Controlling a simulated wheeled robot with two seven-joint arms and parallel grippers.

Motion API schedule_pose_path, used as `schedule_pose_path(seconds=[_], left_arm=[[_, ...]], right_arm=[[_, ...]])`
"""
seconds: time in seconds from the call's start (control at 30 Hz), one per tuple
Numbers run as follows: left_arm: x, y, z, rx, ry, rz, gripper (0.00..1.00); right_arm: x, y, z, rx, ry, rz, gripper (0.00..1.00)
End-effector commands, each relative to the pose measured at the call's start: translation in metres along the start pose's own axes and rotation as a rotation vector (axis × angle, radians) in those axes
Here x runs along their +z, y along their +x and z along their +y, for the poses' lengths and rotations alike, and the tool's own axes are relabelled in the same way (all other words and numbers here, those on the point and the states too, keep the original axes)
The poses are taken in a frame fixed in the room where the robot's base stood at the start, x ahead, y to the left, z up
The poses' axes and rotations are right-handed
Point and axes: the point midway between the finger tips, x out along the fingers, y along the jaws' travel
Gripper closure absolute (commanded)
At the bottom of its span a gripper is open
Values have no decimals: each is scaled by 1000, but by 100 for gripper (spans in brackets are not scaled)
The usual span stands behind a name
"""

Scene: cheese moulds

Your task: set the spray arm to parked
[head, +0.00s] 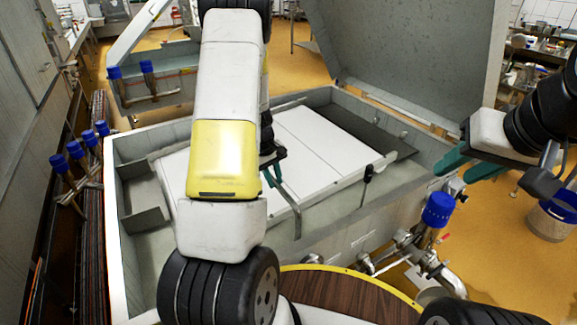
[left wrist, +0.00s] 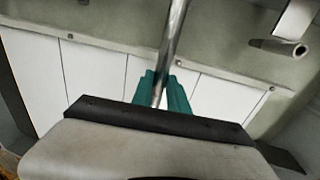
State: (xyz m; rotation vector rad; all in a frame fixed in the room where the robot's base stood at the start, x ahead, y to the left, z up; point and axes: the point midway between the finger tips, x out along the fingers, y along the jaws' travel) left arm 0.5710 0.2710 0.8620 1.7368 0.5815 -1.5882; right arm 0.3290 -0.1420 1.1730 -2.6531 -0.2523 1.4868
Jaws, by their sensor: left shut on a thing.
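The spray arm appears to be a thin metal tube (head: 291,196) that runs down over the near side of the open vat (head: 122,225). In the left wrist view the metal tube (left wrist: 175,38) passes between the green fingers of my left gripper (left wrist: 162,88). My left gripper (head: 274,160) is shut on this tube, above the white panels (head: 305,140) in the vat. My left arm hides part of the tube and the vat's left side. My right gripper (head: 465,166) is open and empty by the vat's right rim. No parked mark is readable.
The vat's large grey lid (head: 415,45) stands raised behind it. A black-knobbed lever (head: 368,174) stands at the vat's near right side. A blue-capped valve (head: 439,209) and pipes are at the front right. In the left wrist view, a pipe end (left wrist: 280,47) juts out at upper right.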

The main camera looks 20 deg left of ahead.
Motion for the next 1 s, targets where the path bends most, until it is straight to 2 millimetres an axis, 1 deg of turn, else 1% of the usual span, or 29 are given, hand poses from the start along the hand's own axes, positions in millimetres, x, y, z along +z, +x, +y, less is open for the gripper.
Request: schedule_pose_path(seconds=[0.7, 0.87, 1.0], left_arm=[[0, 0, 1, 1, 4, -1, 100], [0, 0, 6, 2, 32, -8, 100], [0, 2, 15, 2, 94, -19, 100]], right_arm=[[0, 0, 0, 0, 0, 0, 62], [0, 0, 0, 0, 0, 0, 62], [0, 0, 0, 0, 0, 0, 62]])
